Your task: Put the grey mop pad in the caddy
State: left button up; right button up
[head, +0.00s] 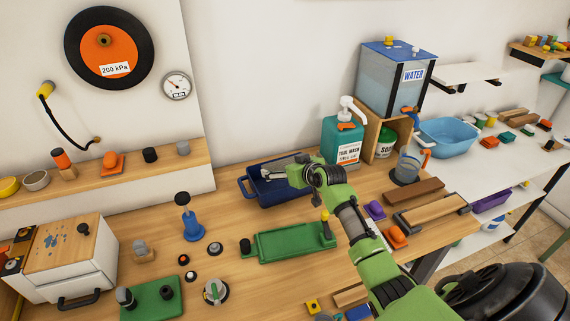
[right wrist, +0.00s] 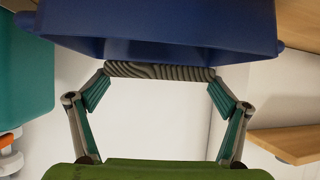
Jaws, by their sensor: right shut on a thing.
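The grey mop pad (right wrist: 160,71) shows in the right wrist view as a ribbed grey roll spanning the gap between my right fingertips. My right gripper (right wrist: 160,88) is shut on its two ends. The dark blue caddy (right wrist: 165,35) fills the top of that view, its edge overlapping or lying right beside the pad; I cannot tell if they touch. In the head view the caddy (head: 252,188) is a blue tray with a handle at the back of the bench, and my right gripper (head: 272,174) is over it. The pad is hard to make out there. My left gripper is not in view.
A teal wash bottle (head: 343,140) and a wooden box with a water tank (head: 392,85) stand right of the caddy. A green tray (head: 290,243) lies in front of it. A blue funnel-like tool (head: 191,222) stands to the left. Several small parts lie nearby.

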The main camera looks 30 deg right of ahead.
jog(key=shift+f+b, duration=0.45)
jog(key=shift+f, duration=0.25)
jog(key=o, duration=0.7)
jog(key=shift+c, duration=0.2)
jog(key=shift+r, duration=0.1)
